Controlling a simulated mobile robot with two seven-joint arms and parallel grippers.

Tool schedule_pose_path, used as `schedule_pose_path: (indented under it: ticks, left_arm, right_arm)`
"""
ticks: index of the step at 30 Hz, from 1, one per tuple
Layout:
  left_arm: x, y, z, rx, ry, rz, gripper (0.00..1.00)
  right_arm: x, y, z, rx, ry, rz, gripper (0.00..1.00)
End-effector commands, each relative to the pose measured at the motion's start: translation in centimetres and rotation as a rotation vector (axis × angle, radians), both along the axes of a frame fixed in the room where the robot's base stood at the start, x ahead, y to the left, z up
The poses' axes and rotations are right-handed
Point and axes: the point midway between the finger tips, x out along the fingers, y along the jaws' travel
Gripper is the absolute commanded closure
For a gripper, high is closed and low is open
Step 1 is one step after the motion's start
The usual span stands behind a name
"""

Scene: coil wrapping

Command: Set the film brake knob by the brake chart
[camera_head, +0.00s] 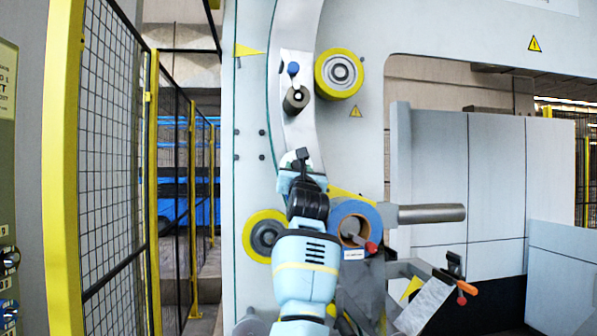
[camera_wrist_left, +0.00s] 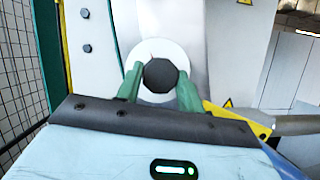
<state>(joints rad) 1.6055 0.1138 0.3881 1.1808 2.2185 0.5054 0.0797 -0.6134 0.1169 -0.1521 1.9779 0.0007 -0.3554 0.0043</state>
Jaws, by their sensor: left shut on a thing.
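The film brake knob is a dark, many-sided knob (camera_wrist_left: 160,75) in front of a round white dial (camera_wrist_left: 148,55) on the machine's pale face. In the left wrist view, the two green fingers of my left gripper (camera_wrist_left: 160,82) stand on either side of the knob, shut on it. In the head view, my left gripper (camera_head: 297,165) reaches up to the white dial (camera_head: 288,158) and hides most of it and the knob. The dial's markings cannot be read. I cannot make out a brake chart. My right gripper is not in view.
A yellow-rimmed roller (camera_head: 340,74) and a dark roller (camera_head: 296,99) sit above the gripper. A blue-rimmed roll (camera_head: 356,222) and a grey bar (camera_head: 430,213) are to its right. An orange-handled lever (camera_head: 467,287) sticks out lower right. A yellow-framed mesh fence (camera_head: 108,150) stands left.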

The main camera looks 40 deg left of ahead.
Motion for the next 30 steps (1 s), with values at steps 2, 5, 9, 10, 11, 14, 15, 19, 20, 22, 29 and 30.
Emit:
schedule_pose_path:
  ticks: [2,5,9,10,11,14,15,19,20,22,29,30]
  left_arm:
    - [0.1,-0.1,0.0,-0.023,-0.028,-0.002,0.85]
    - [0.2,-0.1,-0.2,-0.063,-0.075,-0.001,0.85]
    - [0.5,-0.2,-0.6,-0.133,-0.161,-0.001,0.85]
    - [0.5,-0.2,-0.7,-0.148,-0.18,-0.001,0.85]
    - [0.5,-0.2,-0.7,-0.164,-0.2,-0.001,0.85]
    - [0.6,-0.2,-0.7,-0.216,-0.266,-0.001,0.85]
    - [0.6,-0.2,-0.7,-0.237,-0.292,-0.001,0.85]
    - [0.5,-0.3,-0.4,-0.301,-0.375,0.0,0.85]
    - [0.5,-0.3,-0.3,-0.314,-0.391,0.001,0.85]
    - [0.4,-0.3,-0.2,-0.346,-0.431,0.001,0.85]
    - [0.4,-0.3,0.0,-0.421,-0.524,0.0,0.85]
    - [0.4,-0.3,0.1,-0.43,-0.536,0.001,0.85]
  right_arm:
    - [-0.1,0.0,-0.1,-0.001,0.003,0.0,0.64]
    - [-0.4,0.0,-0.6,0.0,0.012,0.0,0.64]
    - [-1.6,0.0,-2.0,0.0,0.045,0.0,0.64]
    - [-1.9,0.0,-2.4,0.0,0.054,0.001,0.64]
    - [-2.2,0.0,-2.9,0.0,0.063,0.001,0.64]
    - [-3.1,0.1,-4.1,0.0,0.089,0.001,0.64]
    - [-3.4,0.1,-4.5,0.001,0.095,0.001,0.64]
    - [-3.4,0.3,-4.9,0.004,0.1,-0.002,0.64]
    - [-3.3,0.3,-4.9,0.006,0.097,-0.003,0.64]
    - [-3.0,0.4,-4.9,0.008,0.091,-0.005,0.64]
    - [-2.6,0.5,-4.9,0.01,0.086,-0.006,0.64]
    - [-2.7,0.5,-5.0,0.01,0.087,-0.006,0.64]
